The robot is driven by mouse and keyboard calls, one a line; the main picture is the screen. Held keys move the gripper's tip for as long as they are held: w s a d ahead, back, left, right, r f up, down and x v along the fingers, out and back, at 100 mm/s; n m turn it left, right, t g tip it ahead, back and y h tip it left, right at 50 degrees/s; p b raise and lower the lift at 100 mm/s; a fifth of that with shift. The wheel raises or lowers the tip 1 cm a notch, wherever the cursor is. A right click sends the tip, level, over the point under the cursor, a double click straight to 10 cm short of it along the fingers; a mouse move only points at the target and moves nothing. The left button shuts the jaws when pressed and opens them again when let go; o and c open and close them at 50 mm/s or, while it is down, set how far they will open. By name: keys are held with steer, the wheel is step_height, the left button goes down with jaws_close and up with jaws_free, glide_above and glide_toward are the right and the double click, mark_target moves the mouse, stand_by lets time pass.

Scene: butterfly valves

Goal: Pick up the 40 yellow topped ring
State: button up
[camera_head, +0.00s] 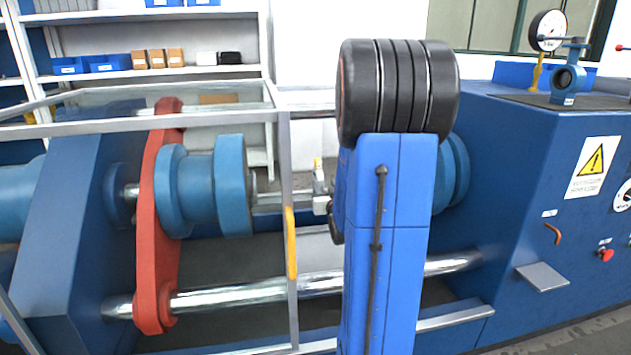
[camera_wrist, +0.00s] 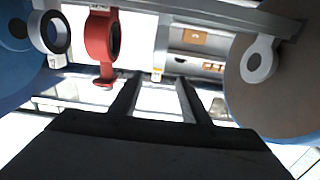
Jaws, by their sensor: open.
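A small part with a yellow top (camera_head: 318,165) shows in the head view just left of my blue arm, in the gap of the test bench; my arm hides some of what is beside it. In the wrist view a small, narrow yellow-topped piece (camera_wrist: 157,74) shows beyond the fingertips, roughly between them. It is too small to tell its ring shape or read a number. My gripper (camera_wrist: 156,90) is open with nothing between its two dark fingers, apart from that piece. In the head view my arm hides the gripper.
In the wrist view a red ring-shaped valve body (camera_wrist: 97,38) and a grey ring (camera_wrist: 40,30) are at left; a light grey ring (camera_wrist: 258,62) is at right by a large disc. A metal guard frame (camera_head: 284,200) and blue flange (camera_head: 231,185) stand left of my arm.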

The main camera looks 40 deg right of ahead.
mark_target(319, 172)
steer(key=x, duration=0.8)
steer(key=shift+w, duration=0.2)
steer(key=shift+x, duration=2.65)
steer(key=shift+s+d+r, duration=0.1)
steer(key=shift+d, duration=0.05)
jaws_close()
